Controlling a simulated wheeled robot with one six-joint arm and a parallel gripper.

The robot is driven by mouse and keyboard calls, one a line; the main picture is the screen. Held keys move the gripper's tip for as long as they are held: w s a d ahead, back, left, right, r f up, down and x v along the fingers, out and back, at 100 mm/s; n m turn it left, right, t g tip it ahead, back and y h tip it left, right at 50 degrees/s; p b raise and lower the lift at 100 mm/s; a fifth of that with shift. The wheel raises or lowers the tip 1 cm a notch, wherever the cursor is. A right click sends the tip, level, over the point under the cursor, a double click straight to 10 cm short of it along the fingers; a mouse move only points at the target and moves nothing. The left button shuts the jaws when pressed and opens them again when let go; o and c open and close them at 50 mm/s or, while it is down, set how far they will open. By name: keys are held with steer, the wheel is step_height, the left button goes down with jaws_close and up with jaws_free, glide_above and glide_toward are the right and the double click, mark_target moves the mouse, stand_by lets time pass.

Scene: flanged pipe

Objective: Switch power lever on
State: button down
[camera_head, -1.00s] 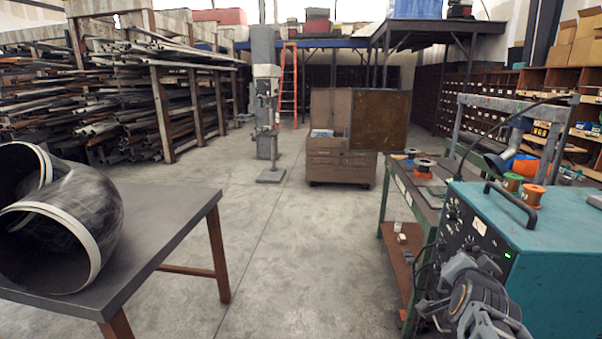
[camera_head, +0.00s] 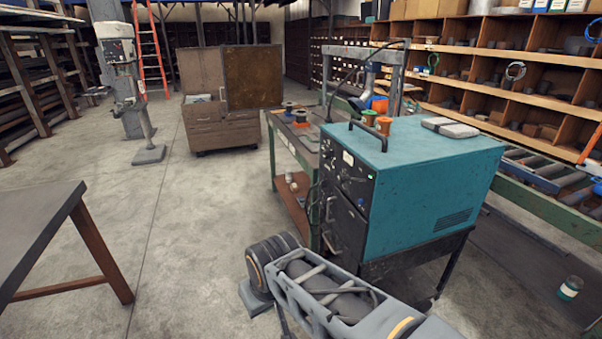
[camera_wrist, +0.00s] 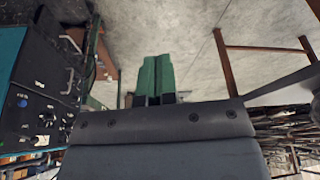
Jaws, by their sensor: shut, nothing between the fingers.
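A teal power unit (camera_head: 420,190) with a black control panel (camera_head: 345,195) stands right of centre in the head view. The panel has knobs, a lit green light and pale handle-like parts low on its front. I cannot tell which part is the power lever. In the wrist view the panel (camera_wrist: 38,95) appears turned at the left edge, with a blue knob and small silver controls. My gripper (camera_wrist: 156,78) has green fingers, shut and empty, apart from the panel and to its right in that view. My gripper's fingers cannot be made out in the head view.
A green-framed workbench (camera_head: 290,145) with spools stands behind the unit. A dark table (camera_head: 40,225) is at the left, with clear concrete floor between. A brown cabinet (camera_head: 215,125) stands at the back. A jar (camera_head: 570,289) stands at the lower right.

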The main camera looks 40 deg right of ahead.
steer(key=w+d+f+m+t+y+b, duration=0.1)
steer(key=w+f+m+b, duration=0.1)
steer(key=w+f, duration=0.4)
steer(key=w+d+f+m+b, duration=0.1)
steer(key=w+f+m, duration=0.2)
steer(key=w+f, duration=0.3)
steer(key=w+d+m+t+h+b, duration=0.1)
steer(key=w+d+m+t+h, duration=0.2)
steer(key=w, duration=0.4)
steer(key=w+d+m+t+h, duration=0.1)
steer(key=w+d+m+t, duration=0.1)
steer(key=w+d+m, duration=0.35)
steer(key=m+g+h, duration=0.8)
steer(key=m+h, duration=1.1)
steer(key=m, duration=0.2)
glide_toward(356, 179)
steer(key=shift+n, duration=0.25)
steer(key=d+r+p, duration=0.1)
steer(key=w+d+r+p, duration=0.1)
steer(key=d+r+p, duration=0.1)
steer(key=shift+w+r, duration=0.15)
steer(key=shift+w, duration=0.15)
